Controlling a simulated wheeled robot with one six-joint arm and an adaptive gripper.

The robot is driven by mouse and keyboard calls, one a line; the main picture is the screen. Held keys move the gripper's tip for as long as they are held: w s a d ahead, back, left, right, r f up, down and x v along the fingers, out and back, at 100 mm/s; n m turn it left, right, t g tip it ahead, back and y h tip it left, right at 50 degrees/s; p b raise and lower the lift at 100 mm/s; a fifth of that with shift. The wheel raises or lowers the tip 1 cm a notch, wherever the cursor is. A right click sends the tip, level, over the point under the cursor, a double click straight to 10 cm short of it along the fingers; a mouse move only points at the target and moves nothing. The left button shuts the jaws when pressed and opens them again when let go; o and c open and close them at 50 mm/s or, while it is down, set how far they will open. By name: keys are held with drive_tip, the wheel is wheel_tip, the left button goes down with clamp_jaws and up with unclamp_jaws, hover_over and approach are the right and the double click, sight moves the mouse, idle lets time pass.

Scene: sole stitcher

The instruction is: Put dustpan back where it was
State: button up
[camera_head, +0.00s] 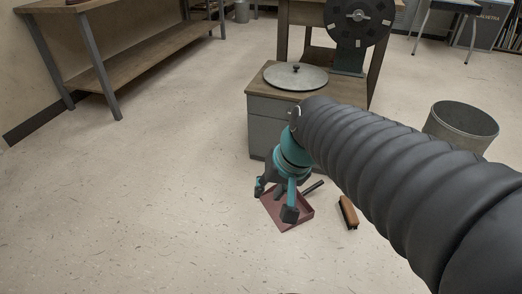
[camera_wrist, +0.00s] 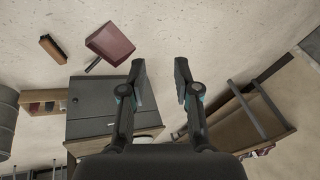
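The dustpan (camera_head: 274,207) is dark red with a dark handle and lies on the floor in front of the grey cabinet. It also shows in the wrist view (camera_wrist: 111,43), to the left of my fingers, its handle pointing to the cabinet. My gripper (camera_head: 275,201) covers part of the dustpan in the head view. In the wrist view, my gripper (camera_wrist: 160,72) is open, with a wide gap between its two fingers and nothing but floor showing there. The dustpan is apart from the fingers. How high my gripper is above the floor is hard to tell.
A brown brush (camera_head: 348,212) lies right of the dustpan. The grey cabinet (camera_head: 271,127) with a round metal lid (camera_head: 296,76) on its wooden top stands behind. A metal bin (camera_head: 461,127) stands at right and a workbench (camera_head: 133,62) at upper left. The left floor is clear.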

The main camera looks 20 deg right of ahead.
drive_tip(key=s+d+r+n+t+h, duration=0.1)
drive_tip(key=s+r+n+h, duration=0.1)
drive_tip(key=s, duration=0.3)
drive_tip(key=shift+s+d+n+t, duration=0.25)
drive_tip(key=shift+d+n+t, duration=0.15)
drive_tip(key=shift+n, duration=0.1)
drive_tip(key=shift+r, duration=0.15)
wheel_tip(320, 180, up, 4)
drive_tip(key=p, duration=0.4)
drive_tip(key=shift+r, duration=0.15)
